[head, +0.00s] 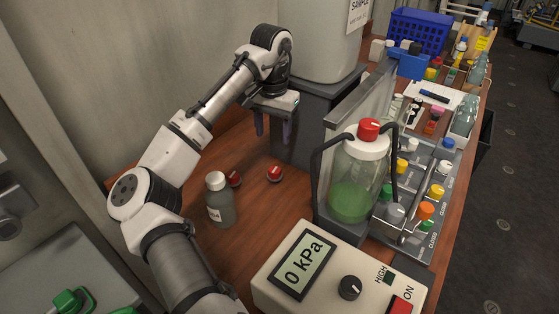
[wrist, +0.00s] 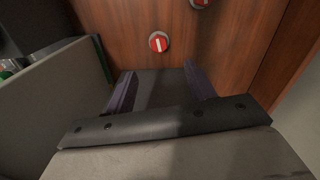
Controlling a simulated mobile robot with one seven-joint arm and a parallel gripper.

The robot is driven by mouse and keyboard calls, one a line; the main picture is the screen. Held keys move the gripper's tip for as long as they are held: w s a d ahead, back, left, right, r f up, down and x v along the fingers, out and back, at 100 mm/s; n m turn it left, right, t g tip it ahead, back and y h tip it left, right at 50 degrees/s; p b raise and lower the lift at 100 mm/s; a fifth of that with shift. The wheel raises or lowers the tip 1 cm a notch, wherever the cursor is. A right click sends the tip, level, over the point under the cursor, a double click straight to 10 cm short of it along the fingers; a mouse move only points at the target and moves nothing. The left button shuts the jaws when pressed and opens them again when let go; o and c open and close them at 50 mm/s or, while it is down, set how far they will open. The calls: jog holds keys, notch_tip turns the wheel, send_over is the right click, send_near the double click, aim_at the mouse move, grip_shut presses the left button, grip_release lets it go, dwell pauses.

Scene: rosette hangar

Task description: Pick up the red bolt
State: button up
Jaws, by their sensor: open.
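Two small round red pieces lie on the brown wooden bench; each has a red top with a white bar like a bolt head. In the head view the right red bolt (head: 274,173) lies in the open, and the left red bolt (head: 234,178) lies beside a grey bottle. In the wrist view one red bolt (wrist: 159,42) shows beyond the fingertips, and the other (wrist: 199,3) is cut by the top edge. My gripper (head: 273,128) is open and empty, above the bench and behind the bolts; its dark fingers (wrist: 160,85) stand apart.
The grey bottle (head: 219,200) with a white cap stands close to the left bolt. A jar with green contents (head: 352,195) and a pressure box (head: 330,270) stand to the right and in front. A dark stand (head: 312,110) under a large container rises beside my gripper.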

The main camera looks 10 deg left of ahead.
send_over(275, 170)
jog(key=f+p, duration=0.1)
jog(key=f, duration=0.7)
jog(key=shift+a, duration=0.2)
jog(key=shift+d+f+p, duration=0.15)
jog(key=shift+f+p, duration=0.8)
jog(key=shift+f, duration=1.85)
jog(key=c, duration=0.9)
jog(key=shift+r, duration=0.1)
